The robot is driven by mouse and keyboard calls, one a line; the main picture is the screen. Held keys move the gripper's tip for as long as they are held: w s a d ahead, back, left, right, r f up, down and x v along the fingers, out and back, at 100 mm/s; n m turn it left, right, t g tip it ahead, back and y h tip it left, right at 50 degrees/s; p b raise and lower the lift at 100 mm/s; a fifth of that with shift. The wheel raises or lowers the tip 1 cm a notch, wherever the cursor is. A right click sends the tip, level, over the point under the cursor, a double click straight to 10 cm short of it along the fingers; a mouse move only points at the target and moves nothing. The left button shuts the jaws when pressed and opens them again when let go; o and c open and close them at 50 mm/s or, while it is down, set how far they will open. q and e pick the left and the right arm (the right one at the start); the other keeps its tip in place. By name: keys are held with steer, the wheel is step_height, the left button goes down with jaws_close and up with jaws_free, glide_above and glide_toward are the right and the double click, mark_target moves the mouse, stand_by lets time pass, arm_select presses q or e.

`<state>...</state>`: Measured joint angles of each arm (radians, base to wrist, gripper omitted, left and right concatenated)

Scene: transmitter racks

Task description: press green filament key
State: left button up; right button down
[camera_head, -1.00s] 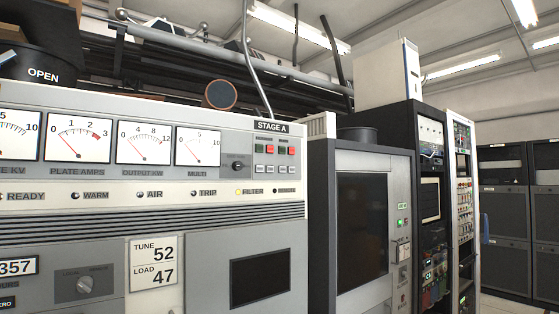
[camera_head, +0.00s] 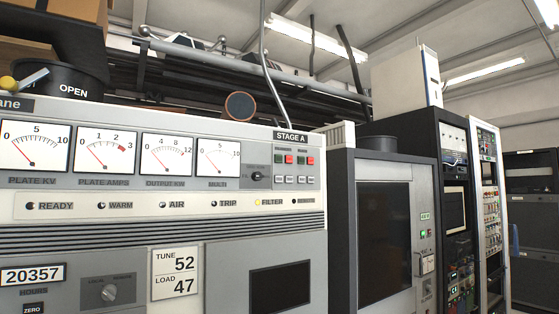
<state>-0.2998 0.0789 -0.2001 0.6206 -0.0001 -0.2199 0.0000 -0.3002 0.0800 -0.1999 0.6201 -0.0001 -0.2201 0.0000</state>
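Under the STAGE A label (camera_head: 291,136) on the grey transmitter cabinet, a small key panel holds two pairs of keys. The left pair has a green key (camera_head: 278,160) beside a red key (camera_head: 289,160). The right pair has another green key (camera_head: 299,161) beside a red key (camera_head: 310,161). The lettering over the pairs is too small to read, so I cannot tell which green key is the filament one. Small grey buttons sit below them. Neither of my grippers is in view.
Several dial meters (camera_head: 107,152) and a MULTI knob (camera_head: 257,176) are left of the keys. A darker cabinet (camera_head: 384,240) and open racks stand to the right. Nothing blocks the key panel.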

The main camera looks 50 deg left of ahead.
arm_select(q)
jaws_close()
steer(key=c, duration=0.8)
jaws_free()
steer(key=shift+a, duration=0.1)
